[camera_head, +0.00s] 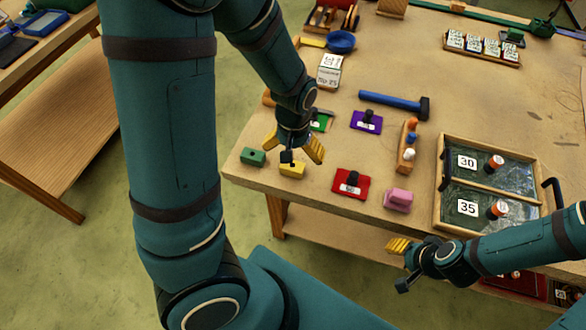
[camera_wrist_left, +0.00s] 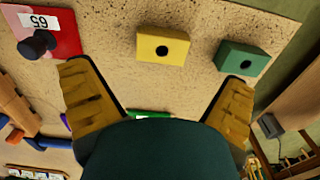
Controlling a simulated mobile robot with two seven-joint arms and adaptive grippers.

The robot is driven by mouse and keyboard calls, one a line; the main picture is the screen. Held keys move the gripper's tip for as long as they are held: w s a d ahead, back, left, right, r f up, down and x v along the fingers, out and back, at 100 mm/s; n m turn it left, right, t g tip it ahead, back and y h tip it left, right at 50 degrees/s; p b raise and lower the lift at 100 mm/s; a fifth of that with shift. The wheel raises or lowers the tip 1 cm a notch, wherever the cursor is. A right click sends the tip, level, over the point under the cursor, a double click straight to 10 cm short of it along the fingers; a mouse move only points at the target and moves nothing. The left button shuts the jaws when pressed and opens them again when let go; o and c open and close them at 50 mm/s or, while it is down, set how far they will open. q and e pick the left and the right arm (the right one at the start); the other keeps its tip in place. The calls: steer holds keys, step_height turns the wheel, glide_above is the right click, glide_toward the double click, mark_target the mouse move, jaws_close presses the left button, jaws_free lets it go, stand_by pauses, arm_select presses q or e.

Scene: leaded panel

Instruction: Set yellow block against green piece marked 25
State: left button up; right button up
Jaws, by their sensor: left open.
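The yellow block (camera_head: 292,171), with a dark round spot on its face, lies near the table's front edge. It also shows in the left wrist view (camera_wrist_left: 163,48), between and beyond the fingertips. My left gripper (camera_head: 295,149) is open and empty over the table just behind the yellow block; its fingers (camera_wrist_left: 157,78) are spread wide. A green piece with a white label (camera_head: 322,122) lies behind the gripper, partly hidden; its number is not readable. Only a sliver shows in the wrist view (camera_wrist_left: 150,114). My right gripper (camera_head: 400,262) hangs off the table's front edge, its jaws unclear.
A green block (camera_head: 253,157) lies left of the yellow block. A red piece marked 65 (camera_wrist_left: 60,38) with a black knob and a pink block (camera_head: 398,201) lie to the right.

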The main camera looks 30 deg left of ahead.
mark_target(293, 166)
arm_select(q)
steer(key=shift+s+f+b, duration=0.2)
steer(key=shift+f+b, duration=0.7)
steer(key=shift+f, duration=2.15)
steer(key=c, duration=1.2)
